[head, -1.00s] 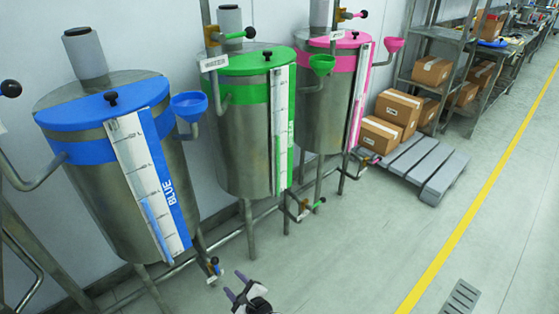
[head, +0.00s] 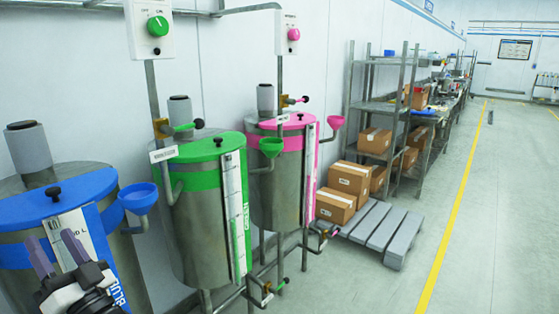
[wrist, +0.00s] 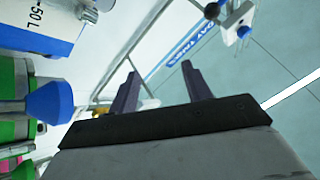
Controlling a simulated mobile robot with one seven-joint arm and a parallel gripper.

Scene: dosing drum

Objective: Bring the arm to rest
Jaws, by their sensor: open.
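My gripper (head: 55,254) is at the lower left of the head view, in front of the blue drum (head: 22,255). Its two dark fingers are apart with nothing between them. The wrist view also shows the open fingers (wrist: 157,88), with only background beyond them. The blue funnel (head: 138,197) is right of the gripper in the head view and shows at the left of the wrist view (wrist: 48,102). I cannot tell how far the gripper is from the blue drum.
The green drum (head: 190,235) and pink drum (head: 275,185) stand along the wall. Shelving (head: 372,98) stands behind. The floor (head: 360,290) at the right is open, with a yellow line.

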